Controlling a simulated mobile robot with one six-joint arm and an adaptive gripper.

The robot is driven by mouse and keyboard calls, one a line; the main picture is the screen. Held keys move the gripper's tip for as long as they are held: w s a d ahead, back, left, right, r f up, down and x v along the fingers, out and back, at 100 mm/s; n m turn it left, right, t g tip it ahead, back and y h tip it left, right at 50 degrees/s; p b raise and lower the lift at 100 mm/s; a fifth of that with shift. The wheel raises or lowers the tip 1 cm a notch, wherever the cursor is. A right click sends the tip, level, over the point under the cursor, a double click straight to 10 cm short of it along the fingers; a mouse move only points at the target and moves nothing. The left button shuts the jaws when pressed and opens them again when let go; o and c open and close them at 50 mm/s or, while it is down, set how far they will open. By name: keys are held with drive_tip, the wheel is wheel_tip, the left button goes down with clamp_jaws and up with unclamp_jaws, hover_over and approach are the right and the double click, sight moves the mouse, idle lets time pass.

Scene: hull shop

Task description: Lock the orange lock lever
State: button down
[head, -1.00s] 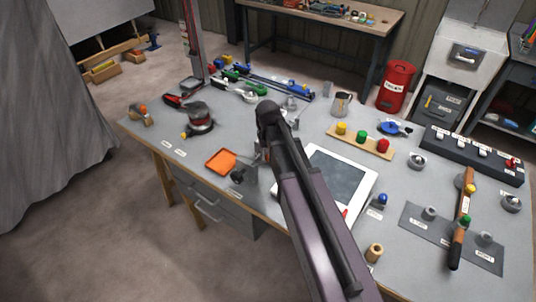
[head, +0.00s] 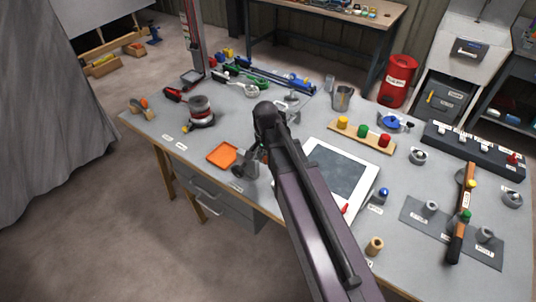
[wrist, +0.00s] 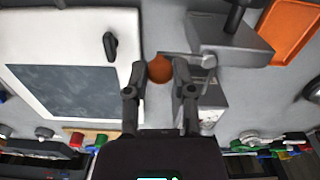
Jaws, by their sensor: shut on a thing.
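The orange lock lever's round knob (wrist: 160,70) sits between the fingertips of my gripper (wrist: 160,67) in the wrist view. The gripper is shut on it, one finger on each side. A thin metal bar (wrist: 188,60) runs from beside the knob to the right, over a grey metal block (wrist: 208,98). The far end of the bar and its pivot are hard to make out. In the head view my own arm hides the knob and my fingertips.
An orange tray (head: 222,154) lies left of my arm, beside a dark grey fixture (head: 244,170). A white-framed panel (head: 312,148) lies to the right. Red, green and yellow knobs on a wooden strip (head: 362,136) stand behind it. Bare bench shows left of the tray.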

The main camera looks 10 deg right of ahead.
drive_tip(key=shift+s+a+m, duration=0.25)
drive_tip(key=shift+m, duration=0.35)
drive_tip(key=shift+c, duration=2.4)
unclamp_jaws()
drive_tip(key=shift+w+d, duration=0.1)
